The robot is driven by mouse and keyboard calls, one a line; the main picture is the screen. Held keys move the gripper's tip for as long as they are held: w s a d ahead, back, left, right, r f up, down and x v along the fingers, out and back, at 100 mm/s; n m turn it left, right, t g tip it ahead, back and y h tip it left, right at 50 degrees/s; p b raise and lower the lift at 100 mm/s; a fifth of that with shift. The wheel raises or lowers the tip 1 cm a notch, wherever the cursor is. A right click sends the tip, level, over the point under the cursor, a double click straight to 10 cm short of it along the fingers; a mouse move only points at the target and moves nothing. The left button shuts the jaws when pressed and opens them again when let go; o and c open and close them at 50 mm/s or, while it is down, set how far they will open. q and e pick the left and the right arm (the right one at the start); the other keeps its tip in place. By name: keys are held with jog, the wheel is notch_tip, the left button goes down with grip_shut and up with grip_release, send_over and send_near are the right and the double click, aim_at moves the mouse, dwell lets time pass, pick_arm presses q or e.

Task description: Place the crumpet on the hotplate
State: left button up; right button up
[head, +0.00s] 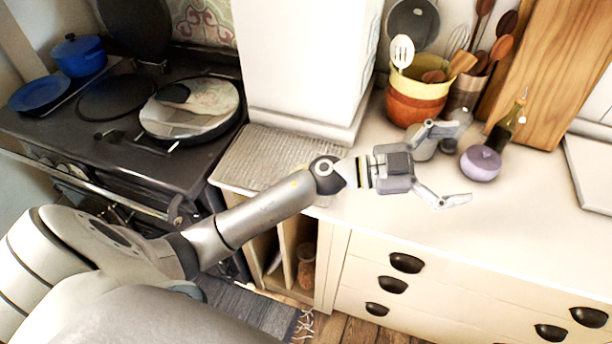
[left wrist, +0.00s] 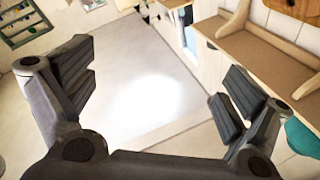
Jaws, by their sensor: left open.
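I see no crumpet in either view. The dark round hotplate (head: 117,97) is on the black range at the left, with a raised dark lid behind it. To its right a shiny round lid or plate (head: 190,120) has a dark patch on it. My left gripper (head: 456,165) is over the pale counter, far right of the range, with its fingers spread and nothing held. The left wrist view shows its two fingers wide apart (left wrist: 155,90) with empty space between them. My right gripper does not show.
A lilac round pot (head: 480,164) stands just beyond my left fingertips, near a dark bottle (head: 503,130). Stacked yellow and orange bowls (head: 415,103) hold utensils behind. A blue pot (head: 79,55) sits on the range. The counter (head: 520,220) is clear at the front right.

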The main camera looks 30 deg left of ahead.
pick_arm(q)
jog(key=a+f+m+g+y, duration=0.1)
jog(key=a+f+g+y, duration=0.25)
jog(key=f+g, duration=0.2)
jog(key=a+f+m+g+y, duration=0.25)
jog(key=f+g+y, duration=0.2)
jog(key=f, duration=0.25)
jog(key=a+r+n+y, duration=0.1)
jog(key=a+n+y, duration=0.85)
jog(key=a, duration=1.45)
jog(key=shift+m+g+y, duration=0.4)
jog(key=shift+m+y, duration=0.25)
jog(key=shift+m, duration=0.15)
notch_tip(320, 180, down, 4)
jog(key=shift+w+f+p, duration=0.1)
jog(key=shift+w+p, duration=0.05)
jog(key=shift+p, duration=0.25)
jog(key=f+p, duration=0.1)
jog(key=f, duration=0.1)
jog(key=f+p, duration=0.1)
jog(key=f, duration=0.1)
jog(key=shift+s+a+f+p, duration=0.1)
jog(key=shift+s+f+p, duration=0.15)
jog(key=shift+p, duration=0.1)
jog(key=shift+a+f, duration=0.1)
jog(key=shift+f, duration=0.5)
jog(key=c, duration=0.9)
